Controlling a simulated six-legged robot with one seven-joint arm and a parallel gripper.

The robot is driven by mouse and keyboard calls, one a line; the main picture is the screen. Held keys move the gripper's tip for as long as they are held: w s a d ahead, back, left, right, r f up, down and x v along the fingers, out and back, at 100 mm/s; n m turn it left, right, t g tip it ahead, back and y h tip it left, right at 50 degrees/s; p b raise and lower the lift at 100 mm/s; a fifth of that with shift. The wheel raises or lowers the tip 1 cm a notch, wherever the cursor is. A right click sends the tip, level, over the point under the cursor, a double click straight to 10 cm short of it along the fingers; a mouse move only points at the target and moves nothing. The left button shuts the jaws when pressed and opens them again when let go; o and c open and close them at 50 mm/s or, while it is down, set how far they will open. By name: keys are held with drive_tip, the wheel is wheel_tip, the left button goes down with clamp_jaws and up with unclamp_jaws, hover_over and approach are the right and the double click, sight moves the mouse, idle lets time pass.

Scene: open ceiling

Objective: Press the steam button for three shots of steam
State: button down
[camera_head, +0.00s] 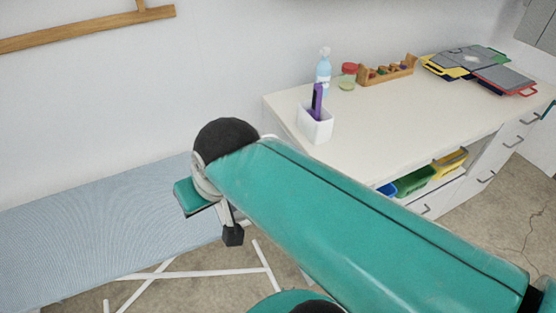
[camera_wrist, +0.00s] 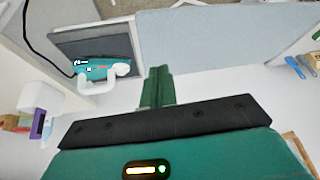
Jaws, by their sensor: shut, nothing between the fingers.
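A teal iron (camera_wrist: 103,68) with a white curved handle (camera_wrist: 121,76) lies on a dark grey rest (camera_wrist: 75,45) at the upper left of the wrist view. I cannot make out its steam button. In the head view the iron does not show; my arm covers that area. The light blue ironing board (camera_wrist: 200,38) extends from the rest; its striped cover also shows in the head view (camera_head: 95,225). My gripper (camera_wrist: 158,72) is shut and empty, to the right of the iron in the wrist view and apart from it.
A white desk (camera_head: 400,120) holds a white cup (camera_head: 316,126) with a purple item, a spray bottle (camera_head: 323,68), a wooden tray (camera_head: 388,71) and folders (camera_head: 475,62). A dark cord (camera_wrist: 38,52) runs near the rest. A wooden rail (camera_head: 90,29) is on the wall.

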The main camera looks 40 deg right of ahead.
drive_tip(key=w+d+f+m+t+y, duration=0.2)
drive_tip(key=w+d+f+m, duration=0.1)
drive_tip(key=w+d+m, duration=0.95)
drive_tip(key=w+d+f+m+h, duration=0.1)
drive_tip(key=d+f+m, duration=0.2)
drive_tip(key=d+m, duration=0.4)
drive_tip(key=w+d+f+m+t+h, duration=0.1)
drive_tip(key=d+f+m+h, duration=0.1)
drive_tip(key=d+f+m, duration=0.2)
drive_tip(key=d+m, duration=0.3)
drive_tip(key=d, duration=0.4)
drive_tip(key=shift+d+t, duration=0.2)
drive_tip(key=shift+t, duration=0.1)
drive_tip(key=shift+f+m, duration=0.1)
drive_tip(key=shift+m, duration=0.15)
drive_tip(key=shift+f, duration=4.25)
drive_tip(key=shift+f, duration=0.45)
